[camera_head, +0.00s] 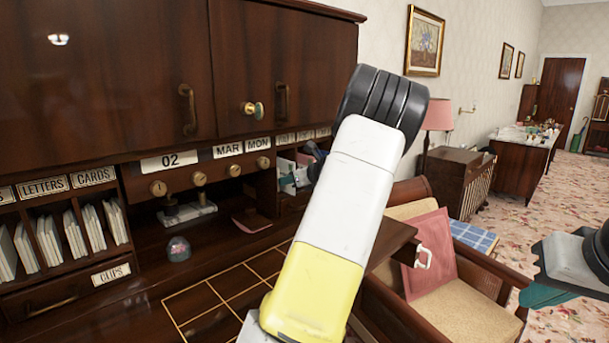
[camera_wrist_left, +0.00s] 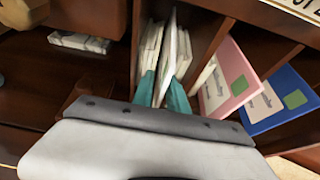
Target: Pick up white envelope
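Several white envelopes stand upright in a dark wooden pigeonhole in the left wrist view. One white envelope (camera_wrist_left: 169,45) stands between the two teal fingers of my left gripper (camera_wrist_left: 163,80). The fingers are at its near edge with a gap between them, so the gripper looks open around it. Contact cannot be made out. In the head view my left gripper (camera_head: 313,162) is at the desk's right-hand slots, mostly hidden by my forearm. My right gripper (camera_head: 545,296) shows partly at the lower right, away from the desk; its opening is not visible.
Wooden dividers flank the pigeonhole closely. Pink (camera_wrist_left: 225,78) and blue (camera_wrist_left: 284,98) cards stand in slots to the right. A paperweight (camera_head: 178,249) sits on the desk. An armchair with a pink cushion (camera_head: 432,252) stands right of the desk.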

